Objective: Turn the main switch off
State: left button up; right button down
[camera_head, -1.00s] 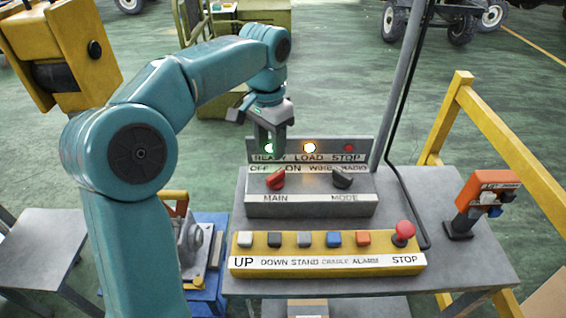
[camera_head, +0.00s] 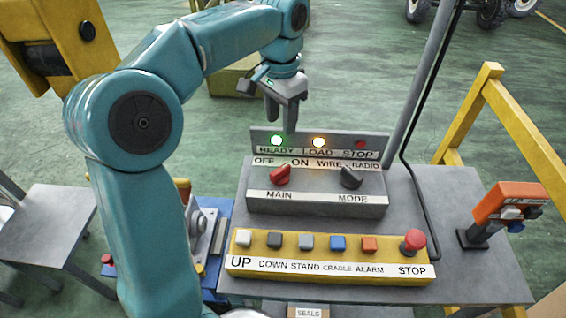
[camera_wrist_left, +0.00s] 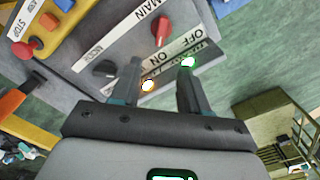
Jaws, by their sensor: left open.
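The red main switch (camera_head: 280,175) sits on the grey switch box above the MAIN label, its handle leaning up and right toward ON. It also shows in the left wrist view (camera_wrist_left: 161,28). My left gripper (camera_head: 281,125) is open and empty. It is above and behind the switch, by the top of the lamp panel, not touching the switch. In the left wrist view its two fingers (camera_wrist_left: 160,70) stand apart, with the lamps close to their tips. My right gripper is not in view.
The lamp panel (camera_head: 340,152) has a lit green READY lamp (camera_head: 276,141), a lit orange LOAD lamp (camera_head: 319,142) and a dull red STOP lamp (camera_head: 360,144). A black mode switch (camera_head: 351,178) is right of main. A yellow button box (camera_head: 330,268) lies in front; a post (camera_head: 424,85) rises behind.

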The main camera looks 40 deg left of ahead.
aim_at(280, 169)
pick_arm(q)
jog(key=f, duration=1.5)
jog(key=shift+a+f, duration=0.15)
jog(key=shift+a, duration=0.25)
jog(key=shift+w+f, duration=0.15)
jog(key=shift+f, duration=0.1)
jog(key=shift+d, duration=0.2)
jog(key=shift+s+r, duration=0.1)
jog(key=shift+s, duration=0.25)
jog(key=shift+w+a, duration=0.1)
jog(key=shift+c, duration=0.9)
jog(key=shift+w, duration=0.1)
grip_shut()
